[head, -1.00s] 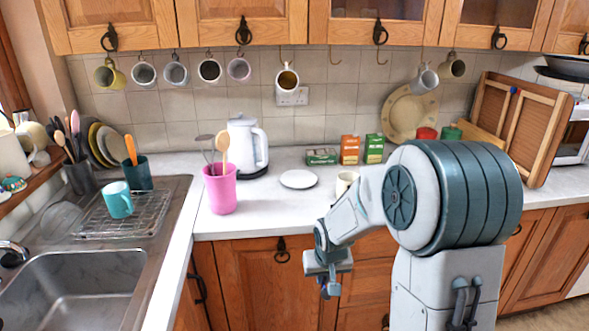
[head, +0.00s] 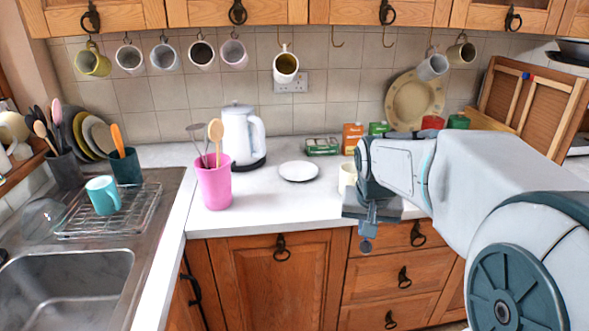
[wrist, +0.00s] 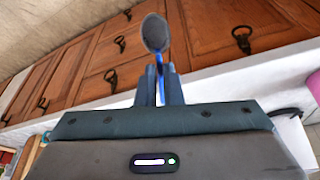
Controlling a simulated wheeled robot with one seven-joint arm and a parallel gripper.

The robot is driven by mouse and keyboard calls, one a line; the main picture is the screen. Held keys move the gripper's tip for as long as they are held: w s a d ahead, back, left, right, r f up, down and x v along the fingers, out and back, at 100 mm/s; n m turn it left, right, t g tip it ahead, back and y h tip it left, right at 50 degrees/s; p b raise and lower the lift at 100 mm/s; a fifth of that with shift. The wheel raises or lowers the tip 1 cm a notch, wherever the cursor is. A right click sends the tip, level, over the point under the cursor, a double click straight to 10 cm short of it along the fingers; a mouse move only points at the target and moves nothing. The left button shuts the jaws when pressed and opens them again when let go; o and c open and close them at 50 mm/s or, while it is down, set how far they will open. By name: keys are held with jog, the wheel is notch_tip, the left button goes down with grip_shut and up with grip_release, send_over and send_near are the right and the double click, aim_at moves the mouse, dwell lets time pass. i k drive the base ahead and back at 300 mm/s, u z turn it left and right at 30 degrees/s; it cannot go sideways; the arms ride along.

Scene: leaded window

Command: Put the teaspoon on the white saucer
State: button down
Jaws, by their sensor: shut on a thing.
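A white saucer (head: 299,171) lies empty on the worktop, in front of the kettle and right of the pink cup. My gripper (wrist: 160,88) is shut on a teaspoon (wrist: 154,34), which has a dark grey bowl and a blue part near the jaws. In the head view my gripper (head: 369,220) is right of and nearer than the saucer, at the worktop's front edge. The teaspoon's bowl (head: 366,246) hangs below it, in front of the drawers. The rest of the handle is hidden by the jaws.
A pink cup (head: 214,186) with utensils stands left of the saucer, and a white kettle (head: 240,135) behind it. A cream mug (head: 347,176) is partly hidden behind my arm. Boxes (head: 322,146) stand at the back. Worktop in front of the saucer is clear.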

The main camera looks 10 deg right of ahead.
aim_at(298, 171)
jog(key=i, duration=1.35)
